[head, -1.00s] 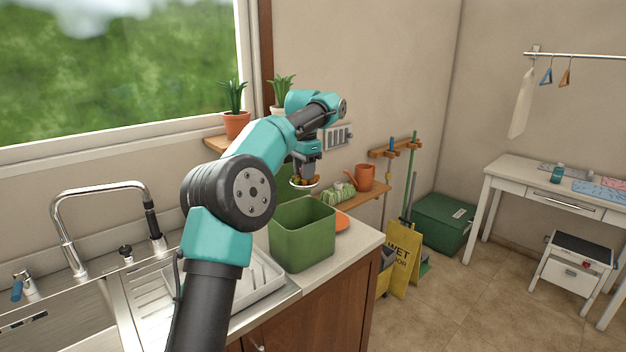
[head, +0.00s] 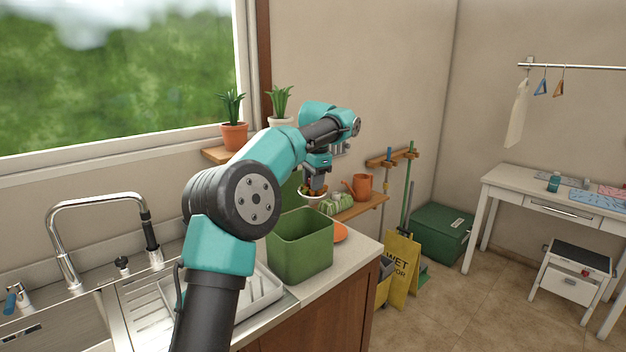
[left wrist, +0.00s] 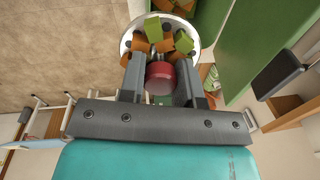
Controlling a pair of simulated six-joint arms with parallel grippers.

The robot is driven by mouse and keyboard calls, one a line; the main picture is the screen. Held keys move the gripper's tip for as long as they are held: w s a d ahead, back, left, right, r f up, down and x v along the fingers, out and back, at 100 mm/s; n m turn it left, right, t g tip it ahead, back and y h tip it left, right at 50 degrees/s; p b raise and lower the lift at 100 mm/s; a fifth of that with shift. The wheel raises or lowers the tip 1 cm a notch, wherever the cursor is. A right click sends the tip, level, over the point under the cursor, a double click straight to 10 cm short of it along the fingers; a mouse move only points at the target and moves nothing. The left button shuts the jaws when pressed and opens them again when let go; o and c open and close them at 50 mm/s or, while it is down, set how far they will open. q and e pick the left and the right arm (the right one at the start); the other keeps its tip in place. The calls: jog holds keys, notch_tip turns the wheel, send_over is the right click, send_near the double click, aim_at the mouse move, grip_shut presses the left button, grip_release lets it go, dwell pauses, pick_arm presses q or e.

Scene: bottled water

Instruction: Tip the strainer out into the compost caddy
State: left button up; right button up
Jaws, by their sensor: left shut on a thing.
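My left gripper (head: 317,186) is shut on the strainer's red handle end (left wrist: 160,78). The strainer (head: 313,201) is a small pale-rimmed bowl holding orange and green scraps (left wrist: 158,38). The scraps are still in the bowl. The caddy is open-topped and stands on the counter; its floor is hidden from the head view. Green surfaces (left wrist: 265,50) lie beside the strainer in the left wrist view. My right gripper is not in view.
A sink with a tall tap (head: 62,245) and a white tray (head: 258,295) are left of the caddy. A shelf (head: 362,208) with an orange watering can (head: 360,184) is close behind the strainer.

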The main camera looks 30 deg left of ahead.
aim_at(315, 193)
pick_arm(q)
jog(key=f+t+y, duration=0.1)
jog(key=y, duration=0.1)
jog(key=f+t+y, duration=0.1)
jog(key=y, duration=0.1)
jog(key=shift+s+d, duration=0.15)
jog(key=shift+d, duration=0.05)
jog(key=f+t+y, duration=0.1)
jog(key=t+y, duration=0.1)
jog(key=y, duration=0.1)
jog(key=shift+d+f+y, duration=0.2)
jog(key=shift+f+y, duration=0.1)
jog(key=shift+f, duration=0.1)
notch_tip(315, 193, down, 6)
jog(key=a+t+y, duration=0.1)
jog(key=t+y, duration=0.4)
jog(key=y, duration=0.4)
jog(key=shift+w+a+t, duration=0.25)
jog(key=shift+w+t, duration=0.05)
jog(key=shift+w, duration=0.05)
jog(key=shift+f, duration=0.1)
dwell(1.2)
